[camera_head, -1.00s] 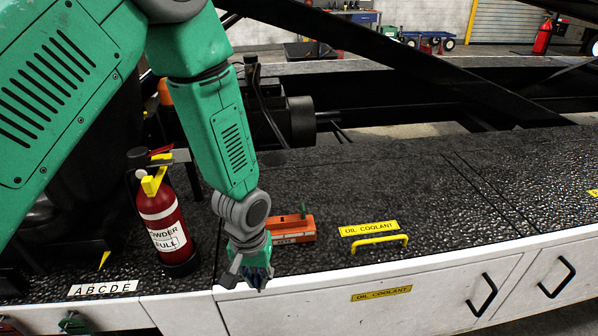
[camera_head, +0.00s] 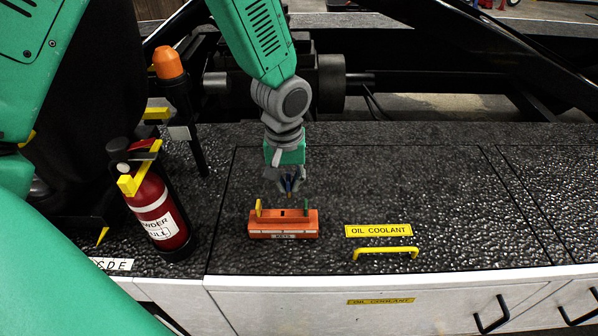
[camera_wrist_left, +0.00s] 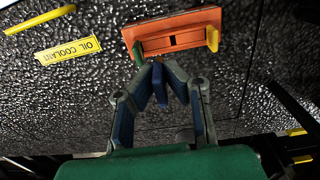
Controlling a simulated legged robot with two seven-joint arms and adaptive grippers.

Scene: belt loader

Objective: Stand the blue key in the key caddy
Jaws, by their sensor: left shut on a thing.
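The key caddy (camera_head: 283,235) is an orange block with a "KEYS" label on the black worktop. A yellow key (camera_head: 259,208) stands at its left end and a green key (camera_head: 306,206) at its right end. In the wrist view the caddy (camera_wrist_left: 150,48) shows a dark empty slot between the green key (camera_wrist_left: 138,55) and yellow key (camera_wrist_left: 212,38). My left gripper (camera_head: 290,186) is just beyond the caddy, pointing down. In the wrist view it (camera_wrist_left: 160,70) is shut on the blue key (camera_wrist_left: 160,88), which is partly hidden by the fingers. My right gripper is out of view.
A yellow OIL COOLANT plate (camera_head: 378,230) and yellow handle (camera_head: 385,253) lie right of the caddy. A red fire extinguisher (camera_head: 158,210) stands to the left. The worktop further right is clear.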

